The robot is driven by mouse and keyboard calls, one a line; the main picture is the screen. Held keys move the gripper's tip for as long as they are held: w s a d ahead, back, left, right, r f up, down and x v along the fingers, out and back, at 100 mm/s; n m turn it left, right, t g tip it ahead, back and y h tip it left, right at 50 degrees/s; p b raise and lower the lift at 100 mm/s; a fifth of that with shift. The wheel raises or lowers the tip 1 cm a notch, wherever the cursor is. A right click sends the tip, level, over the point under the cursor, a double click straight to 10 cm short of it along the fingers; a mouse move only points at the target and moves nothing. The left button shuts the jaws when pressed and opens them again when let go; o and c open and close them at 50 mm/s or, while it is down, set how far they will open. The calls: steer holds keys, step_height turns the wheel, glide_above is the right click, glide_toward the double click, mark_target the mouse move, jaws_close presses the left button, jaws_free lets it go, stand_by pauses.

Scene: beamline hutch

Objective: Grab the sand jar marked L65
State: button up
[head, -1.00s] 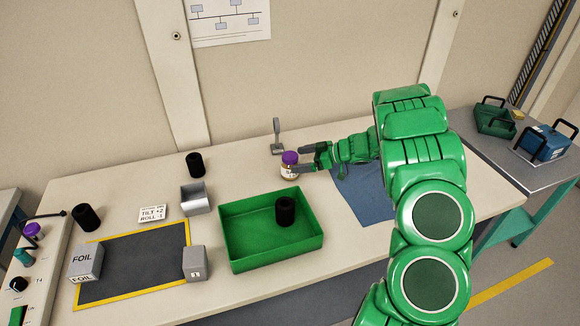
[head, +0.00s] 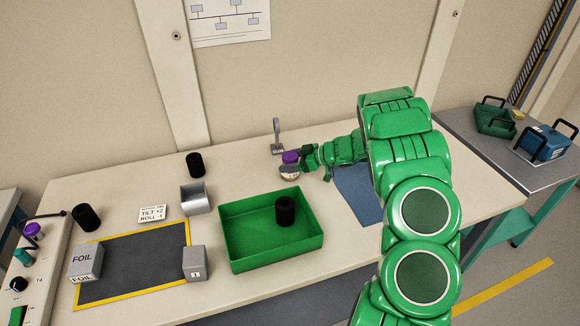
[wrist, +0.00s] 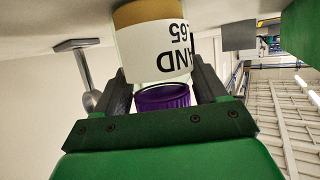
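The sand jar (head: 290,158) has a purple lid and stands upright near the back of the bench, left of my arm. In the wrist view the jar (wrist: 160,62) appears upside down, with tan contents and a white label; the letters "AND" and "65" show, and the rest is cut off or turned away. My gripper (head: 287,168) reaches the jar from the right, with one finger on each side of it. In the wrist view my gripper's fingers (wrist: 160,70) lie close against both sides of the jar; whether they press on it is unclear.
A small grey stand (head: 277,140) is just behind the jar. A green tray (head: 240,245) with a black cylinder (head: 285,211) is in front. A blue mat (head: 357,193) lies under my arm.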

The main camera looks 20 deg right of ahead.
mark_target(286, 155)
steer(key=c, duration=0.5)
steer(key=shift+o, duration=0.2)
steer(key=shift+r, duration=0.5)
step_height(286, 155, up, 2)
steer(key=shift+r, duration=0.1)
steer(key=s+a+r, duration=0.2)
steer(key=s+r, duration=0.8)
steer(key=s, duration=0.3)
steer(key=shift+s, duration=0.4)
